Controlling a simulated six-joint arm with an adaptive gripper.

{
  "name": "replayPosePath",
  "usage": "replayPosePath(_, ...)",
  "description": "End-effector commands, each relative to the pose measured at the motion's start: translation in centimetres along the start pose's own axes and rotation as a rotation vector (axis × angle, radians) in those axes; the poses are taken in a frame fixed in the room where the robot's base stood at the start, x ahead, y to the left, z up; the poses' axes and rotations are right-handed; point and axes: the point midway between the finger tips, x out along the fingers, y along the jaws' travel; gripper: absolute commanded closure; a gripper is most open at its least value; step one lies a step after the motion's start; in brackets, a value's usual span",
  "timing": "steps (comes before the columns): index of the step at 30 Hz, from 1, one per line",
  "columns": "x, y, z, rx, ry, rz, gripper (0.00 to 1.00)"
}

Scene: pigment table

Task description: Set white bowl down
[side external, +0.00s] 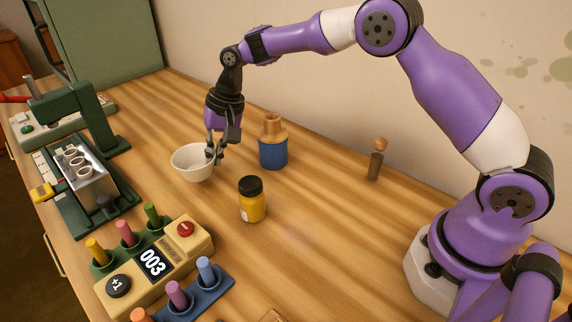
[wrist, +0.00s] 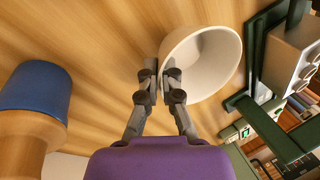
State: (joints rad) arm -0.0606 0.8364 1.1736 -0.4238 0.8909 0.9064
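The white bowl (side external: 187,165) is upright in the middle-left of the side view, at or very near the wooden table top; I cannot tell whether its base touches. It also shows in the wrist view (wrist: 211,62), with its open mouth turned partly to the camera. My gripper (side external: 214,155) points down at the bowl's right side. In the wrist view my gripper (wrist: 161,76) has its fingers close together, one on each side of the bowl's near rim, pinching the wall. The exact contact is partly hidden by the fingers.
A blue jar with a tan neck (side external: 273,150) stands right of the bowl. A yellow jar with a black lid (side external: 252,199) is in front. A green machine (side external: 76,205) is at left, a counter box (side external: 150,263) at front left. Bare table lies between bowl and machine.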

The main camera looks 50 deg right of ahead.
Motion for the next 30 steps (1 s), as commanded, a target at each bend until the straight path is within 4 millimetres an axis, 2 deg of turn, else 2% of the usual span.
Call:
replayPosePath(3,2.0,0.7,0.2,0.0,-0.004,0.002,1.0)
replayPosePath(6,2.9,1.0,0.2,0.0,-0.003,0.002,1.0)
replayPosePath(17,3.3,1.1,0.2,-0.001,-0.002,0.001,1.0)
replayPosePath(18,3.3,1.1,0.2,-0.001,-0.003,0.002,0.81)
replayPosePath(19,3.3,1.1,0.2,-0.001,-0.003,0.002,0.66)
replayPosePath(20,3.3,1.1,0.2,-0.001,-0.002,0.002,0.63)
replayPosePath(30,3.2,1.1,0.2,-0.001,-0.002,0.001,0.63)
